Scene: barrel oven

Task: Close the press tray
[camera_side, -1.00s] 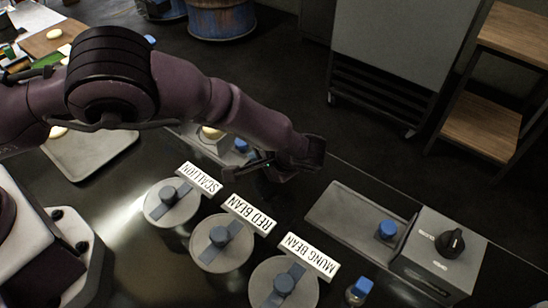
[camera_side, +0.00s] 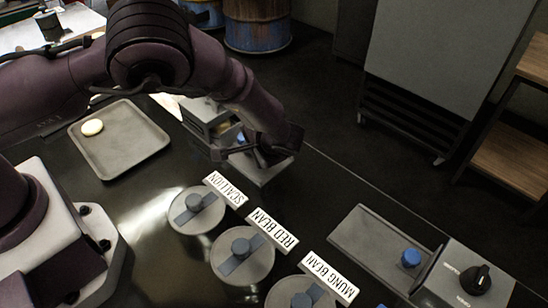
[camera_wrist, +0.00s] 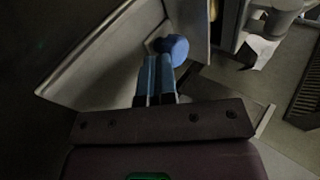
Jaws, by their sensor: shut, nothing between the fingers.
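The press (camera_side: 205,118) is a grey box at the back centre in the side view. Its flat grey press tray (camera_side: 272,173) sticks out towards the right and is partly hidden by my arm. A blue knob (camera_side: 241,138) shows at the tray, beside my gripper (camera_side: 262,158). In the wrist view the tray (camera_wrist: 105,62) lies at the upper left and the blue knob (camera_wrist: 175,48) stands on it. My gripper (camera_wrist: 156,62) is shut and empty, its fingertips close beside the knob. I cannot tell whether they touch it.
A second grey tray (camera_side: 372,237) with a blue knob and a dial box (camera_side: 468,280) sits at the right. Lidded round containers (camera_side: 197,210) with labels stand in front. A tray with a pale round piece (camera_side: 92,127) lies at the left. Counter between is clear.

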